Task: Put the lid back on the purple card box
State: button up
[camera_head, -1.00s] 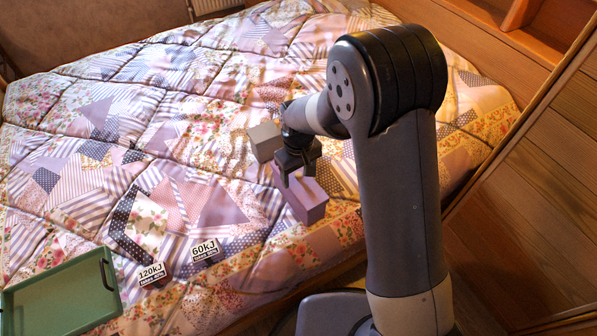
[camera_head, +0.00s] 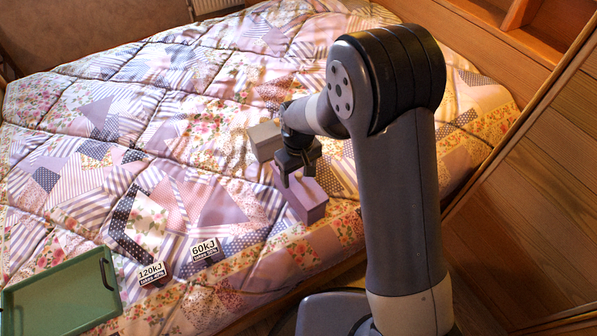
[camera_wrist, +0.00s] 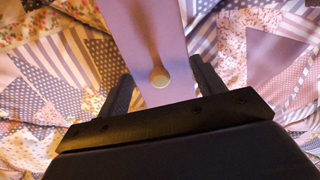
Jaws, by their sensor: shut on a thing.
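The purple card box (camera_head: 307,208) sits on the bed near its front edge, partly hidden behind my gripper. My gripper (camera_head: 297,180) points down over the far end of the box.
A grey box (camera_head: 264,140) stands just left of and behind my gripper. A green tray (camera_head: 60,296) with a dark handle lies at the lower left. Two small labelled items, 120kJ (camera_head: 152,273) and 60kJ (camera_head: 205,249), lie between. The quilted bed (camera_head: 150,120) is otherwise clear.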

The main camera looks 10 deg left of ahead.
dwell(0.4)
jog(key=o, duration=1)
jog(key=shift+o, duration=0.5)
jog(key=shift+o, duration=0.8)
jog(key=shift+r, duration=0.1)
jog(key=shift+r+p, duration=2.65)
jog(key=shift+r, duration=0.75)
